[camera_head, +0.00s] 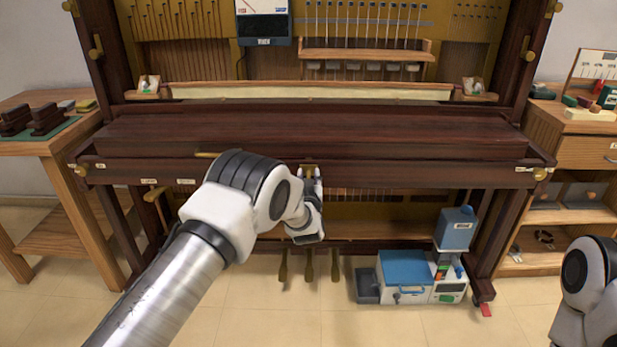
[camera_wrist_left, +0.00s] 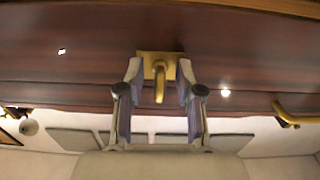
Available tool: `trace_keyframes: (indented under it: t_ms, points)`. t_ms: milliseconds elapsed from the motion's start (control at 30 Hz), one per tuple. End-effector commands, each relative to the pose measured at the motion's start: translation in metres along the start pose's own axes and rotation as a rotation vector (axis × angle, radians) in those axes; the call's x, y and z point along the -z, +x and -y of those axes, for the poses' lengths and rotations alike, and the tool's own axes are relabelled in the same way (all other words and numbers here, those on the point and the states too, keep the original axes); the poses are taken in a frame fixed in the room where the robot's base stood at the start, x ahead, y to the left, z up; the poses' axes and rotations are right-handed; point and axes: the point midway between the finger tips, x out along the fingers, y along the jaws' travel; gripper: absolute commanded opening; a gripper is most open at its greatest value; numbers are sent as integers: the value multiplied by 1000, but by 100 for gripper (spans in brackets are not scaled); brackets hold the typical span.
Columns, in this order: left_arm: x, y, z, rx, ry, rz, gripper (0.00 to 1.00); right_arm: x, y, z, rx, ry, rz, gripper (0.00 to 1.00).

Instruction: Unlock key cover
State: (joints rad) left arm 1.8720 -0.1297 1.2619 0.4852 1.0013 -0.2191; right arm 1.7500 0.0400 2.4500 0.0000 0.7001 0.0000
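The key cover (camera_head: 320,136) is a long dark red-brown wooden lid, lying closed across the piano. A small brass latch (camera_head: 308,167) is on the wooden rail below the middle of the cover. In the left wrist view the latch (camera_wrist_left: 158,72) shows a square plate with a hook pointing down. My left gripper (camera_head: 311,178) is at this latch. Its fingers (camera_wrist_left: 159,82) stand apart, one on each side of the hook; I cannot tell whether they touch it. Of my right arm only a part shows at the lower right; its gripper is out of view.
Brass pedals (camera_head: 309,266) hang below the piano. A blue and white toolbox (camera_head: 404,272) and other cases stand on the floor at its right leg. A wooden table (camera_head: 22,146) stands at the left, a wooden cabinet (camera_head: 582,154) at the right. A brass handle (camera_wrist_left: 286,115) shows in the wrist view.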

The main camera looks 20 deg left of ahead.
Motion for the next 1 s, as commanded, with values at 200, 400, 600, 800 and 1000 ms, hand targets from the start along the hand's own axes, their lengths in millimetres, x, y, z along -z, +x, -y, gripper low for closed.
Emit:
trace_keyframes:
  t_ms: [200, 400, 600, 800, 1000]
  points:
    - [1, -2, 0, -1, 0, -1, 35, 0, 0, 0, 0, 0, 0, 0]
    - [1, -32, -1, -1, 3, 0, 35, 0, 0, 0, 0, 0, 0, 0]
    - [0, -85, -1, -2, 3, 1, 35, 0, 0, 0, 0, 0, 0, 0]
    - [0, -116, 0, 0, 1, 0, 35, 0, 0, 0, 0, 0, 0, 0]
    - [0, -120, 0, 0, 0, 0, 35, 0, 0, 0, 0, 0, 0, 0]
